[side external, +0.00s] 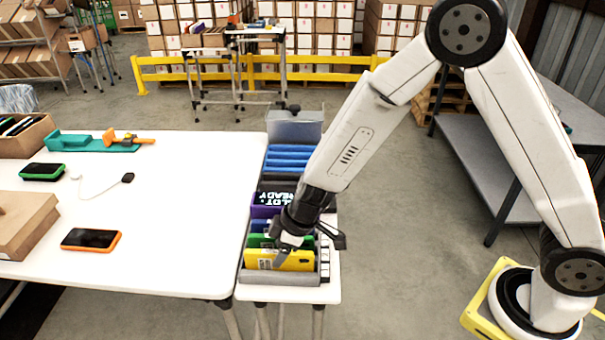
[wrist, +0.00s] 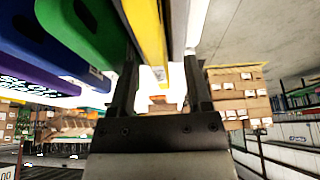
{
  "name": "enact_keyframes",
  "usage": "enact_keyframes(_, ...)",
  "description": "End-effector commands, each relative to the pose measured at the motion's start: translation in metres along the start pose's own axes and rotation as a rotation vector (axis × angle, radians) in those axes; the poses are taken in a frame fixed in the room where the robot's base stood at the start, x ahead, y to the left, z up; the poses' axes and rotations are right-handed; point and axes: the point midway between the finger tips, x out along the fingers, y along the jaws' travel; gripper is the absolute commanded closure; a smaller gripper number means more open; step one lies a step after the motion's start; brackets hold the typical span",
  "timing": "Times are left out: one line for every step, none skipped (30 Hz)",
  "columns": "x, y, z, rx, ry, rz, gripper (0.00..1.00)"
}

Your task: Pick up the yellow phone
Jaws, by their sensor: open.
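The yellow phone (side external: 293,262) stands on edge at the near end of a narrow rack in the side view. My gripper (side external: 300,252) is open and low over this end of the rack, with one grey finger overlapping the yellow phone in the picture. In the wrist view a yellow edge (wrist: 147,32) runs into the gap between the two open fingers of my gripper (wrist: 160,75). The fingers stand apart from each other; contact with the phone cannot be told.
Green (side external: 254,240) and purple (side external: 264,211) items stand close behind the yellow phone, with light-blue ones (side external: 288,158) farther back. A white table (side external: 180,215) adjoins at left, holding an orange-edged phone (side external: 91,239), a green-edged phone (side external: 42,172) and cartons (side external: 22,232).

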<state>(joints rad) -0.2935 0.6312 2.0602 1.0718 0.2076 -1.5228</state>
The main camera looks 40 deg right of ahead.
Motion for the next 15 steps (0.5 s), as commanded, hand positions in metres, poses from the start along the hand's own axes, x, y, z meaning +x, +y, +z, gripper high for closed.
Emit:
enact_keyframes(0.006, 0.0, 0.0, 0.002, -0.001, -0.001, 0.37)
enact_keyframes(0.009, 0.001, 0.001, 0.0, -0.001, -0.001, 0.37)
enact_keyframes(0.012, 0.001, 0.001, 0.001, -0.002, -0.001, 0.37)
enact_keyframes(0.015, 0.001, 0.001, 0.001, -0.001, -0.001, 0.37)
enact_keyframes(0.017, 0.001, 0.001, 0.0, -0.001, -0.001, 0.37)
enact_keyframes(0.021, 0.001, 0.001, 0.002, -0.001, -0.001, 0.37)
enact_keyframes(0.023, 0.001, 0.0, 0.0, -0.001, -0.001, 0.37)
enact_keyframes(0.024, 0.001, 0.0, 0.0, 0.0, 0.0, 0.37)
enact_keyframes(0.027, 0.001, 0.0, 0.001, 0.0, 0.0, 0.37)
enact_keyframes(0.028, 0.001, 0.0, 0.0, -0.001, 0.0, 0.37)
enact_keyframes(0.029, 0.001, 0.0, 0.0, -0.001, 0.0, 0.37)
enact_keyframes(0.03, 0.001, 0.0, 0.001, -0.001, 0.0, 0.37)
enact_keyframes(0.031, 0.001, 0.0, 0.001, -0.001, 0.0, 0.37)
enact_keyframes(0.031, 0.001, 0.0, 0.0, -0.001, 0.001, 0.37)
enact_keyframes(0.032, 0.001, 0.0, 0.0, 0.0, 0.001, 0.37)
